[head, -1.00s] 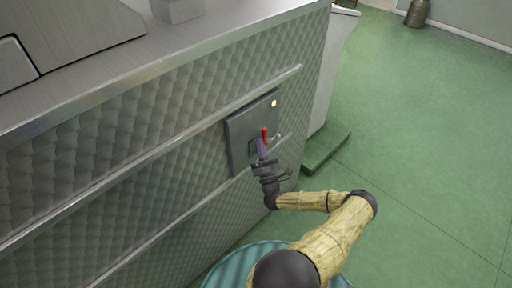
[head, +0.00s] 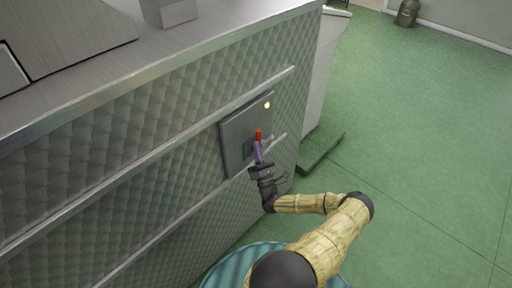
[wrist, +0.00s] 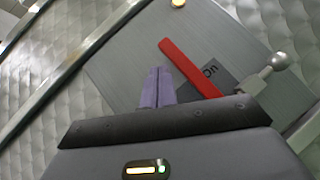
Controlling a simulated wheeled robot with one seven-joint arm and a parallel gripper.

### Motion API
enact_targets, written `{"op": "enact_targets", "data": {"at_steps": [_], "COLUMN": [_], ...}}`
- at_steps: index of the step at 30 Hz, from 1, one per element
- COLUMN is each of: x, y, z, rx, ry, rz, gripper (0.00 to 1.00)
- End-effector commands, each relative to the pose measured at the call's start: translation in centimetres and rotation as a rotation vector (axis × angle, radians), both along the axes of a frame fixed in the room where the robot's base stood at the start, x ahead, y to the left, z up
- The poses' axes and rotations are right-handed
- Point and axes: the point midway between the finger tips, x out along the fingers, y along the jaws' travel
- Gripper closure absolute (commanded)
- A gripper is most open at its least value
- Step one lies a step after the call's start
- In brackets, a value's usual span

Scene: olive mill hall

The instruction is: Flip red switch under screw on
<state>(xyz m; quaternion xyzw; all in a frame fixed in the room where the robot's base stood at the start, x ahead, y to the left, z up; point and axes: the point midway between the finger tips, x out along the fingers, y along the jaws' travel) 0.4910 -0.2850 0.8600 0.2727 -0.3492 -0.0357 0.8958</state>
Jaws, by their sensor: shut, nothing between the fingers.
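The red switch (head: 258,136) is a red lever on a grey control panel (head: 236,135) set in the quilted metal side of the machine. In the wrist view the red lever (wrist: 190,67) slants up to the left, beside a dark plate (wrist: 215,77) marked "On". My gripper (head: 257,148) is shut and empty, its purple fingertips close to the lever. In the wrist view my gripper (wrist: 157,75) lies just left of the lever; I cannot tell whether they touch. The lever's lower end is hidden behind my gripper body. I cannot make out a screw.
A lit yellowish lamp (head: 267,105) sits at the panel's upper right. A ball-ended metal handle (wrist: 279,61) sticks out right of the lever. Metal rails (head: 180,130) run along the machine's side. Green floor (head: 420,140) is open at right.

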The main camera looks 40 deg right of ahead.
Motion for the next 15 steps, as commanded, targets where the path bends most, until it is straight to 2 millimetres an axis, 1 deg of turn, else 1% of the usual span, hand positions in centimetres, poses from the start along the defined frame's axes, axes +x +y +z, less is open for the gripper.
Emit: {"op": "enact_targets", "data": {"at_steps": [3,15], "x": [-1.4,-9.0], "y": [0.4,3.0], "z": [-1.4,-1.2], "rx": [0.004,0.003], "ry": [0.0,0.0], "rz": [-0.002,-0.002], "gripper": [1.0,1.0]}}
